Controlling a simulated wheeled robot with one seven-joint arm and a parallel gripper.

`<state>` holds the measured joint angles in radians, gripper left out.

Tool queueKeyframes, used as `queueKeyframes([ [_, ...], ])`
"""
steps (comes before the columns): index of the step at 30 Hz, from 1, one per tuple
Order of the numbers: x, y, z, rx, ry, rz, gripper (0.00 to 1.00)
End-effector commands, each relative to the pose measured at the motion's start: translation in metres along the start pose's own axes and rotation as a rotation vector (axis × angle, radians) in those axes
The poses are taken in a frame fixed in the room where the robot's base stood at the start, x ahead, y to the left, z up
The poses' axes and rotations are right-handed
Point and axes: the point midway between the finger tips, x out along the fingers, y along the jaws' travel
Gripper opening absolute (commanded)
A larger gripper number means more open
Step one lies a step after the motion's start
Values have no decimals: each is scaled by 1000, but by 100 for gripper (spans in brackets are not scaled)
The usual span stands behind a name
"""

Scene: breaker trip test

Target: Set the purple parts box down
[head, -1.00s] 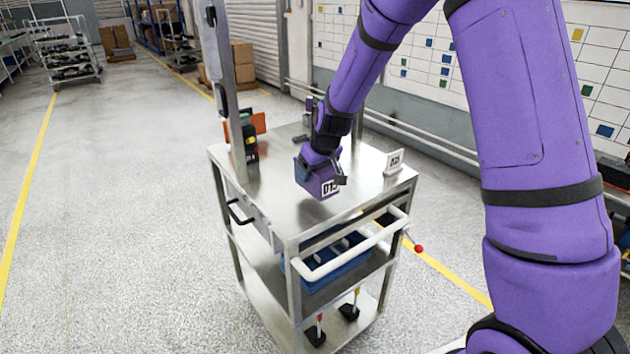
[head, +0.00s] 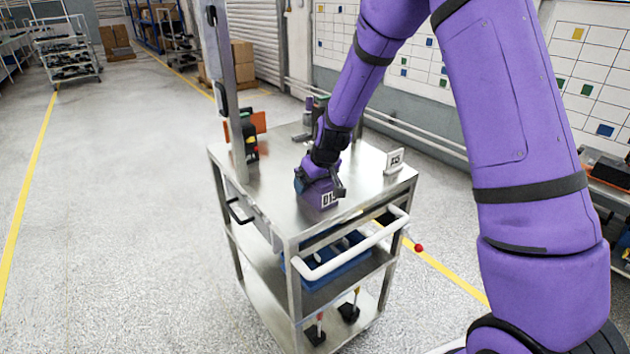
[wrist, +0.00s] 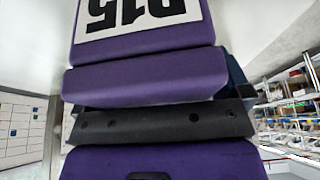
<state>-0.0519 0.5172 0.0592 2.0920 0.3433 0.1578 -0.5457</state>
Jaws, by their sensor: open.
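The purple parts box (head: 323,199) carries a white label with black characters. It stands upright on the steel top of the cart (head: 268,205) and looks to be in contact with it. My gripper (head: 319,187) is at the box from above, its jaws open, one finger on each side. Any small gap between fingers and box is too fine to see. In the wrist view the box (wrist: 145,48) fills the upper middle, its label upside down, close against my dark gripper (wrist: 160,120). The underside of the box is hidden.
A dark device with an orange panel (head: 250,135) is at the back left by an upright post (head: 228,95). A white handle (head: 350,250) runs along the front. The front left of the top is clear.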

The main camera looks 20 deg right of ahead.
Motion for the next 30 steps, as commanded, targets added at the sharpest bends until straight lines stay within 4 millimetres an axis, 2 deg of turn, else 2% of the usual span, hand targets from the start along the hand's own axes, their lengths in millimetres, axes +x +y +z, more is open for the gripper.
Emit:
queueKeyframes([
  [7, -14, 0, -2, 0, 2, 1, 96],
  [21, -96, 0, -2, -1, 3, 1, 96],
  [24, -109, 0, -2, 1, 3, 0, 96],
  [30, -122, 0, -1, -1, 0, 0, 96],
])
